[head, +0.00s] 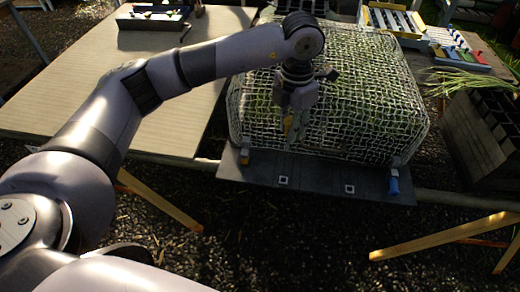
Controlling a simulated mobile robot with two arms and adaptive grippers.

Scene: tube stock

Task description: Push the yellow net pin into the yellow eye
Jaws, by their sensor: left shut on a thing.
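My left gripper (297,112) is in front of the net-covered frame and points down, shut on a small yellow piece, the yellow net pin (289,126). Its fingers hide part of the pin. The pin is above the dark ledge (315,177), apart from it. Two pale square fittings with dark centres, a left one (283,180) and a right one (350,188), sit on the ledge. Their colour is too small to tell, so I cannot tell which is the yellow eye. A small yellowish piece (245,156) is at the ledge's left end. My right gripper is out of view.
White netting (375,100) covers a rounded bed of greenery. A blue peg (393,186) stands at the ledge's right end. A pale table (100,85) with a tool tray (152,20) lies left. Dark crates (485,140) stand right. Gravel lies below the ledge.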

